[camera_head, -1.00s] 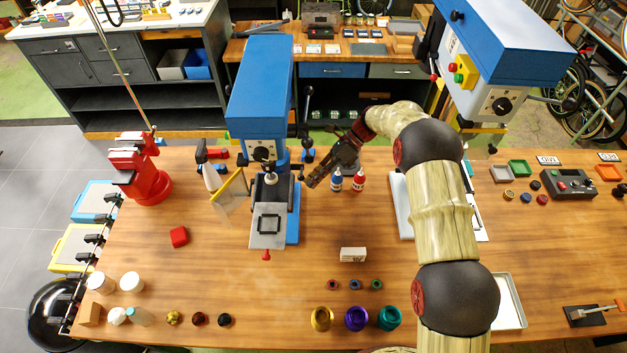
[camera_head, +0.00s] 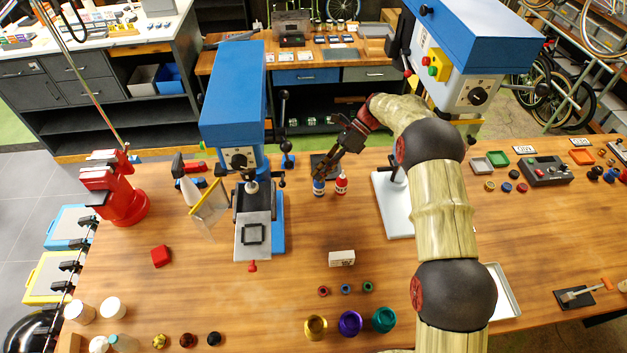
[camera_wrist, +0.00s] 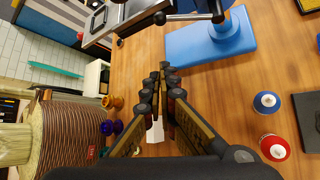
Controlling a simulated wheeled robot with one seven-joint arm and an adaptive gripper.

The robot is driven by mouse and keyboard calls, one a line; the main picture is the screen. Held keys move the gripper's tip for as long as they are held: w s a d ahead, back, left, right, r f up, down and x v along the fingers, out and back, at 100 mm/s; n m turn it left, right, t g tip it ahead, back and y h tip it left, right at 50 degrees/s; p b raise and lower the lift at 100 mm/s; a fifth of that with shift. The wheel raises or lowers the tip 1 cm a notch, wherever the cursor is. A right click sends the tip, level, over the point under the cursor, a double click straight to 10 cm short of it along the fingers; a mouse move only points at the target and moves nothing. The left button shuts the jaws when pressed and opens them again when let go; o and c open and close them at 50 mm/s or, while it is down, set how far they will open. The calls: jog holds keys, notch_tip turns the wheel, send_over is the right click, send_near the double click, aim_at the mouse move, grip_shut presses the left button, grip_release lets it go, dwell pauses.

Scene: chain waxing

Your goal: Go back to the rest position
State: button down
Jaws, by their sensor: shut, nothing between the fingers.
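My gripper (camera_head: 324,178) hangs over the wooden table at mid-picture in the head view, fingers pointing down and to the left. In the wrist view its fingertips (camera_wrist: 165,72) meet with nothing between them. It is just right of the blue drill press (camera_head: 237,105), apart from it, and appears close above a blue-capped bottle (camera_head: 319,188) and a red-capped bottle (camera_head: 341,184). Whether it touches a bottle cannot be told. The wrist view shows the blue cap (camera_wrist: 266,102) and red cap (camera_wrist: 274,148) to the right of the fingers.
A white block (camera_head: 342,258), small rings and coloured cups (camera_head: 350,323) lie in front. A red vise (camera_head: 120,190) stands at the left edge.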

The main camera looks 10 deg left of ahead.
jog(key=shift+w+d+r, duration=0.1)
jog(key=shift+d+r, duration=0.05)
